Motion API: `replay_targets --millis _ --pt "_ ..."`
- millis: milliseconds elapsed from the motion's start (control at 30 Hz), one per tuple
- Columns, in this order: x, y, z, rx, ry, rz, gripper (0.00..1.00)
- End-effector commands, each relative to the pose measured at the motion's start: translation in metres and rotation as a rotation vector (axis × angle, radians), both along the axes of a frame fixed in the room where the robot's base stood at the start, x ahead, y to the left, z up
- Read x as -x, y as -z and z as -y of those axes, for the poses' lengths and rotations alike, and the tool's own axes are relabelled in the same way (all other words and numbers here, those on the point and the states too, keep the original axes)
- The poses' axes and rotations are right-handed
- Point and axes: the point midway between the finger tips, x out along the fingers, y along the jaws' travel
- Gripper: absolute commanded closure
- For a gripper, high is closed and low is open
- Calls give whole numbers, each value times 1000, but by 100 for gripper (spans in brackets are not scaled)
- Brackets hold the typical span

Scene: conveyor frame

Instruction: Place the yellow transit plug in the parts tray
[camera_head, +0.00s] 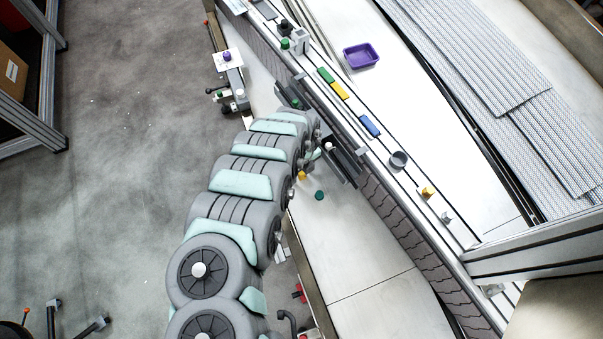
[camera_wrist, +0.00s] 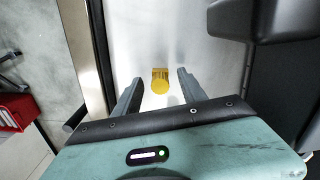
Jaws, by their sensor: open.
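A small yellow plug (camera_head: 302,176) lies on the pale metal surface beside my arm in the head view. In the wrist view the yellow plug (camera_wrist: 160,82) shows a round face and a squarer part behind it. My gripper (camera_wrist: 159,78) is open, with one finger on each side of the plug in the picture. I see no contact with either finger, and cannot tell the height of the fingers above the surface. A purple tray (camera_head: 361,56), seemingly empty, sits on the far side of the rail, up and right of my arm.
A green round piece (camera_head: 319,195) lies near the plug. The rail holds green (camera_head: 326,75), yellow (camera_head: 340,90) and blue blocks (camera_head: 370,126), a grey cup (camera_head: 398,160) and another yellow piece (camera_head: 427,192). Dark housing (camera_wrist: 270,20) stands close right in the wrist view.

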Motion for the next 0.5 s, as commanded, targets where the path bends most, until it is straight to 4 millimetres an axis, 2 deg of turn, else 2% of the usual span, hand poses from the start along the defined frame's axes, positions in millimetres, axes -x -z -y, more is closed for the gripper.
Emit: replay_targets --millis 67,500 --pt "0 0 0 0 0 0 56" --pt "0 0 0 1 -1 -1 92"
